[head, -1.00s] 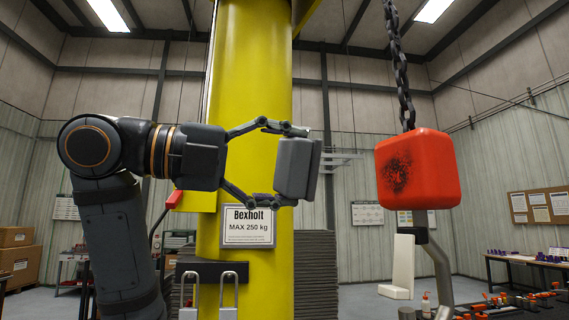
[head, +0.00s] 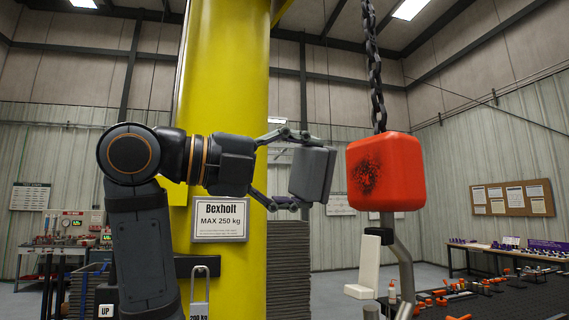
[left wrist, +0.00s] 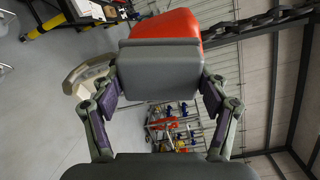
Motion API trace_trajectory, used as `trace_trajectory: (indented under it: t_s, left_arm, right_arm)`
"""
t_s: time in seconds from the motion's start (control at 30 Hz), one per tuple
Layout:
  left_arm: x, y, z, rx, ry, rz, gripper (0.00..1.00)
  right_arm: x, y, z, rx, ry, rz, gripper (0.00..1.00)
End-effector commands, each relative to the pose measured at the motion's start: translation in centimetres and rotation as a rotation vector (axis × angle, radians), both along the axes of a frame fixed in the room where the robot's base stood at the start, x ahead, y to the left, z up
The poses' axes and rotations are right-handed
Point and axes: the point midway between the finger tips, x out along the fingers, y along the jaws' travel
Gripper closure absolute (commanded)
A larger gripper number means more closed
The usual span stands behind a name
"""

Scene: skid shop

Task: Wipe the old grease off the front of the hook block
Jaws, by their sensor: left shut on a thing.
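The hook block (head: 398,160) is an orange-red rounded box hanging from a dark chain. A speckled black grease patch (head: 368,175) shows on its front, toward the left. My left gripper (head: 285,172) is shut on a grey block-shaped pad (head: 314,174) and holds it just left of the hook block, with a small gap in the head view. In the left wrist view the grey pad (left wrist: 160,70) sits between the fingers, and the red hook block (left wrist: 168,24) is partly hidden behind it. My right gripper is not in view.
A yellow column (head: 222,80) with a "Bexholt MAX 250 kg" sign (head: 220,219) stands behind my left arm. The chain (head: 374,70) rises above the block. A dark bench (head: 490,295) with parts stands lower right.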

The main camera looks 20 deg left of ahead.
Motion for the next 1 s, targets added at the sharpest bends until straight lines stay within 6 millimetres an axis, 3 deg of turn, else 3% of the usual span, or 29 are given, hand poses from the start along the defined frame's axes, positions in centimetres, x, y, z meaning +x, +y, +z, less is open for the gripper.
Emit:
trace_trajectory:
  t_s: [0.3,1.0]
  left_arm:
    - [1.9,-1.5,0.1,0.001,0.001,-0.001,0.50]
    - [2.2,-1.7,0.0,0.000,0.000,0.000,0.50]
  right_arm:
    - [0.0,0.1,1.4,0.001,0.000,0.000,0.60]
    - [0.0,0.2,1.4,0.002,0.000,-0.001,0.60]
